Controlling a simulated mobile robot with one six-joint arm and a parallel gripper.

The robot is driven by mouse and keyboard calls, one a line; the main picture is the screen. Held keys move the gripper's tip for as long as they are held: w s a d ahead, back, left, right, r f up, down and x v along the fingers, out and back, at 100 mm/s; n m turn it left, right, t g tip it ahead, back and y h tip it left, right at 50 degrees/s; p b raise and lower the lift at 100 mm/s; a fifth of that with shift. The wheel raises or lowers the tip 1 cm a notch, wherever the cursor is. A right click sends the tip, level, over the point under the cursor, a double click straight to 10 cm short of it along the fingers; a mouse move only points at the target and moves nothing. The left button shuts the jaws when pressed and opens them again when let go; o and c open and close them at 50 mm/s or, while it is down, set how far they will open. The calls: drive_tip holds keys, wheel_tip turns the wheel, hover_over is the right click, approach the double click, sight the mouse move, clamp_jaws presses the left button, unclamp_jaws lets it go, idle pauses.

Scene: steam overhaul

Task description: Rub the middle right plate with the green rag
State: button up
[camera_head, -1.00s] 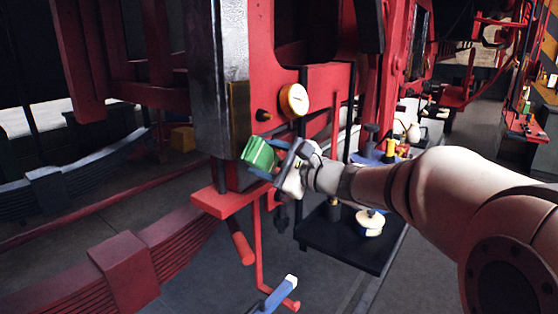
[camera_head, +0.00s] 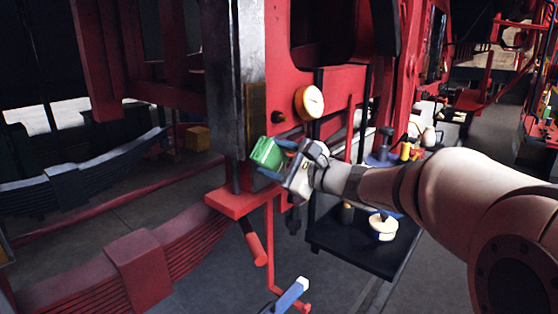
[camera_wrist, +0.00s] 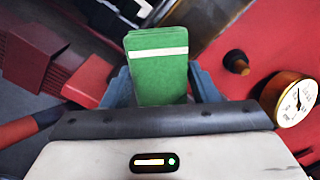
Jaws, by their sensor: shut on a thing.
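My gripper (camera_head: 277,159) is shut on the green rag (camera_head: 266,152), a block-like green pad with a white stripe. In the wrist view the rag (camera_wrist: 160,75) sits between the two blue-grey fingers of my gripper (camera_wrist: 164,88). A narrow brass-coloured plate (camera_head: 256,108) is on the lower part of the upright metal column, just above and left of the rag in the head view. I cannot tell whether the rag touches it. I cannot tell for sure which surface is the middle right plate.
A brass-rimmed gauge (camera_head: 309,102) and a black knob (camera_head: 278,117) stick out of the red frame, close to my gripper. A red ledge (camera_head: 232,201) lies below the rag. A dark shelf (camera_head: 350,245) holds a cream round object (camera_head: 383,228).

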sight(274, 141)
drive_tip(key=shift+x, duration=0.8)
drive_tip(key=shift+s+d+r+p, duration=0.1)
drive_tip(key=shift+r+p, duration=0.6)
drive_tip(key=shift+r, duration=1.35)
drive_tip(key=shift+r+p, duration=2.95)
drive_tip(key=shift+r, duration=2.9)
drive_tip(key=shift+f, duration=0.1)
drive_tip(key=shift+f+b, duration=0.1)
drive_tip(key=shift+b, duration=0.35)
wheel_tip(274, 141, down, 16)
drive_tip(key=b, duration=1.7)
drive_tip(key=shift+r, duration=0.2)
drive_tip(key=shift+r, duration=0.1)
